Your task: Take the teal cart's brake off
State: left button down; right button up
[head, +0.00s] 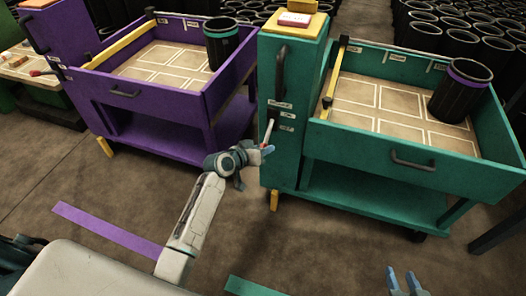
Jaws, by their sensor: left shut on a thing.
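The teal cart (360,195) stands at the right, with a tall end post that carries a dark handle (281,70) and small labels. The brake lever (269,130) is on the post's front, below the handle and beside the labels. It is a thin pale rod with a reddish end low down. My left gripper (266,149) reaches in from the lower left and is shut on the lever's lower end, partly hiding it. My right gripper (403,281) shows only its blue fingertips at the bottom edge, spread apart and empty.
Black cylinders (458,92) stand in both cart trays and in rows behind. Purple (105,230) and teal (250,287) strips mark the open floor in front.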

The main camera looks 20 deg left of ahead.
pick_arm(q)
jog(key=shift+w+b, duration=0.1)
jog(key=shift+b, duration=0.2)
pick_arm(e)
jog(key=shift+w+d+r+t, duration=0.1)
jog(key=shift+w+r+t, duration=0.4)
jog(key=shift+r, duration=0.25)
jog(key=shift+w+d+r+t, duration=0.1)
jog(key=shift+w+r+t, duration=0.45)
jog(key=shift+r, duration=0.25)
jog(key=shift+w+d+r+t, duration=0.1)
jog(key=shift+w+r+t, duration=0.4)
jog(key=shift+r, duration=0.25)
pick_arm(q)
jog(key=c, duration=1.1)
grip_release()
jog(key=shift+f, duration=0.1)
